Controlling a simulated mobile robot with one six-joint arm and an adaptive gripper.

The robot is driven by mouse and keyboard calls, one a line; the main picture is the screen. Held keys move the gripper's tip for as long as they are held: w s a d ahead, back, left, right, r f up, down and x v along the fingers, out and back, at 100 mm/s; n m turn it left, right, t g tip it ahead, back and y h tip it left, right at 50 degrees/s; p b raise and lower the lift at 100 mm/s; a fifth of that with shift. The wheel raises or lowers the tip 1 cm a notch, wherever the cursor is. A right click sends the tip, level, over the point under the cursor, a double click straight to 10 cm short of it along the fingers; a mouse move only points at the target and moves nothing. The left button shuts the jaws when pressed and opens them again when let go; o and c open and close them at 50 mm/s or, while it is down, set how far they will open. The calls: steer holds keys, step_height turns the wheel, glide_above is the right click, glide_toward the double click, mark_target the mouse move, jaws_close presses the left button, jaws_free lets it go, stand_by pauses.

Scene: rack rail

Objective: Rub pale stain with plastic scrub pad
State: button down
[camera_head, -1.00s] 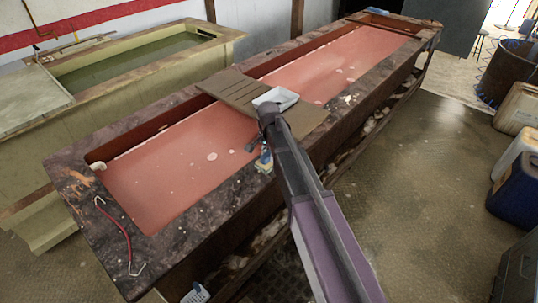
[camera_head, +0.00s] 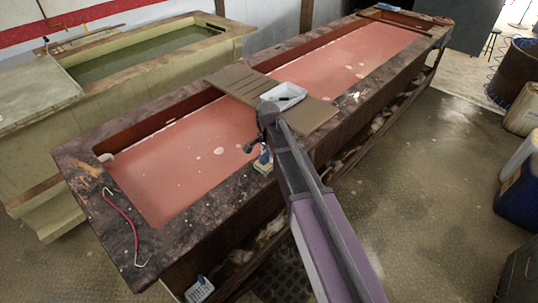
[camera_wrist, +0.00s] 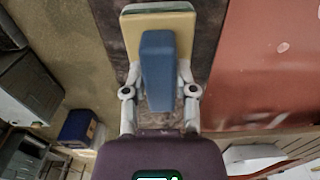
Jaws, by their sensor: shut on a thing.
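The plastic scrub pad (camera_head: 263,165), with a pale yellow base and a blue grip, is in my gripper (camera_head: 262,152) over the near rim of the long tank. In the wrist view, my gripper (camera_wrist: 160,80) is shut on the blue grip of the scrub pad (camera_wrist: 158,35). I cannot tell whether the pad touches the rim. A small whitish patch (camera_head: 357,97) shows on the dark rim farther right. An orange-tan patch (camera_head: 91,169) shows on the left end of the rim. I cannot tell for certain which is the pale stain.
The tank (camera_head: 205,200) holds reddish liquid. Boards (camera_head: 243,85) lie across it, with a white tray (camera_head: 284,96) on them. A red-handled hooked tool (camera_head: 124,220) lies on the left rim. Blue containers (camera_head: 520,195) stand at right; the floor (camera_head: 430,190) between is mostly clear.

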steer(key=shift+r, duration=0.15)
step_height(320, 180, up, 6)
steer(key=p, duration=0.6)
stand_by(0.5)
steer(key=shift+r+p, duration=1.4)
steer(key=shift+p, duration=0.1)
